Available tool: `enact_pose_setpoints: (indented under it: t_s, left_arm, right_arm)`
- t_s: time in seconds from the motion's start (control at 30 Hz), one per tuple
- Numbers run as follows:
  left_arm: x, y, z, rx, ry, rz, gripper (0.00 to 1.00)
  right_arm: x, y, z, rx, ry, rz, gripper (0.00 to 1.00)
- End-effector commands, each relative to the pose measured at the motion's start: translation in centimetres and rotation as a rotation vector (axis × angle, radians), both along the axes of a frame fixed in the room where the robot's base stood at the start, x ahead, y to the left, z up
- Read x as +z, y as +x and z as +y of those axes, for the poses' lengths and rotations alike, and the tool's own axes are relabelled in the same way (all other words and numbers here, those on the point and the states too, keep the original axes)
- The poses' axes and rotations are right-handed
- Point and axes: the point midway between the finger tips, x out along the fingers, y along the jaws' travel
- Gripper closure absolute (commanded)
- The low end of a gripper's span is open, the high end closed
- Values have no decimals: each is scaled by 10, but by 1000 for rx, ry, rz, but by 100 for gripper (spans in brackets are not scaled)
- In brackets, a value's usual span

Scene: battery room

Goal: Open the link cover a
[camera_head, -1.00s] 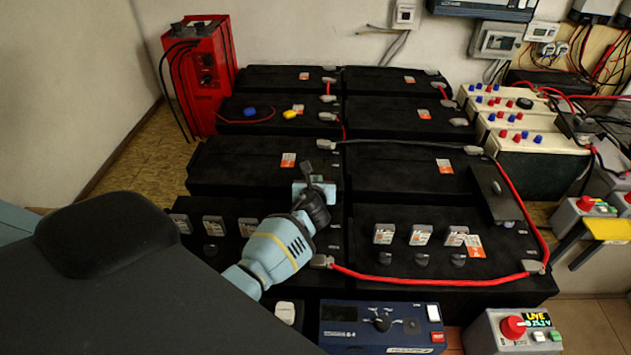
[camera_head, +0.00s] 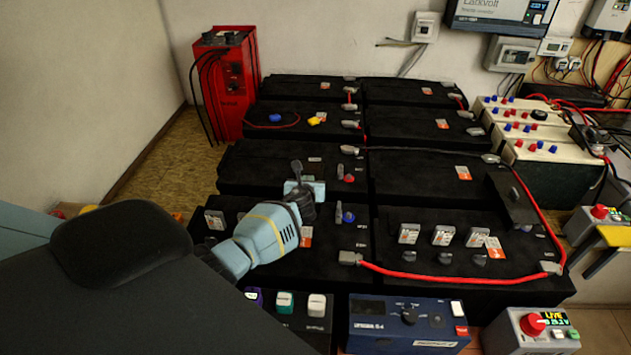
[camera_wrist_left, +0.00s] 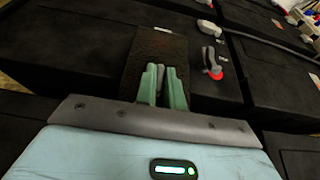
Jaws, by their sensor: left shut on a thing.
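My left gripper (camera_head: 305,188) is over the batteries left of centre, shut on a dark plate. In the left wrist view, the green fingers (camera_wrist_left: 164,86) close at the near part of this dark brownish plate, which I take to be link cover a (camera_wrist_left: 158,50). In the head view the plate hardly stands out from the black batteries. To the right of the gripper, a grey terminal with a red part (camera_head: 348,178) and one with a blue part (camera_head: 348,217) show uncovered. The red one also shows in the left wrist view (camera_wrist_left: 214,70). My right gripper is out of view.
A similar black cover with a knob (camera_head: 512,198) sits on the right batteries. A red cable (camera_head: 450,278) runs along the front and right. Small labelled meters (camera_head: 443,236) stand on the front right battery. A blue device (camera_head: 408,322) stands in front.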

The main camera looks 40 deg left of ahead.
Motion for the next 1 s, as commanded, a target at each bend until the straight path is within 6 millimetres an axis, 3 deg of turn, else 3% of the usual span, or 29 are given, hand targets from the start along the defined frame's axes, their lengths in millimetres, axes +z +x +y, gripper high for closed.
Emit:
enact_pose_setpoints:
  t_s: [0.3, 0.33, 0.5, 0.83, 1.0]
  left_arm:
    - [-2, -2, 1, -1, -1, 2, 100]
    - [-2, -2, 1, -1, -1, 2, 88]
    - [-2, -1, 1, -1, -1, 1, 68]
    - [1, -3, -1, -1, -1, -2, 68]
    - [12, -13, -8, -3, 0, -7, 68]
  right_arm:
    - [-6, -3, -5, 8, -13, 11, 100]
    - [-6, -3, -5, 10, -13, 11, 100]
    - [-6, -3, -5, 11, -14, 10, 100]
    - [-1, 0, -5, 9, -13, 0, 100]
    - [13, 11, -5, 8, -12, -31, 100]
